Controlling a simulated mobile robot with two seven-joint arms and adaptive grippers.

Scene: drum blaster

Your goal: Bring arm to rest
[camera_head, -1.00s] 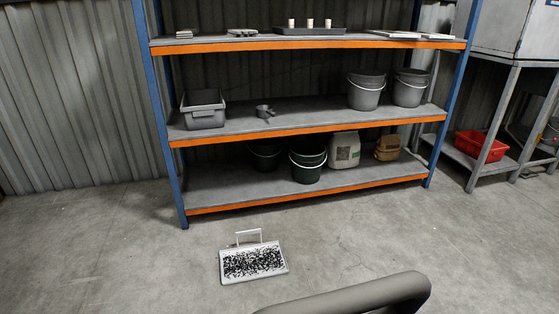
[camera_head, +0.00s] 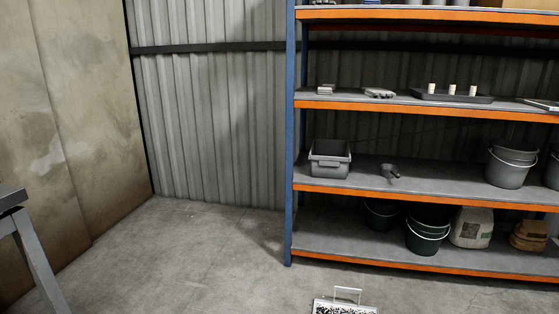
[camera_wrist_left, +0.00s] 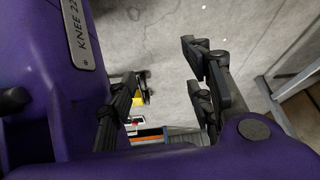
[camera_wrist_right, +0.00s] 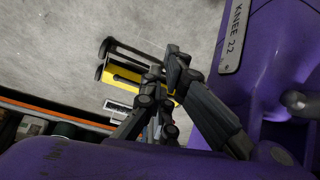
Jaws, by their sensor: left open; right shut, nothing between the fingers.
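Neither arm shows in the head view. My left gripper (camera_wrist_left: 160,66) is in the left wrist view, with its two dark fingers spread wide apart and nothing between them. Bare concrete floor lies beyond it. My right gripper (camera_wrist_right: 170,68) is in the right wrist view, with its dark fingers brought together and empty. Behind its fingertips, a yellow object (camera_wrist_right: 122,74) with a black bar is partly hidden.
A blue-and-orange shelf rack (camera_head: 420,190) holds a grey bin (camera_head: 330,160), buckets (camera_head: 511,168) and sacks. A white tray (camera_head: 345,307) with black specks is cut off at the bottom edge. A grey frame (camera_head: 30,250) stands at left. The floor between is clear.

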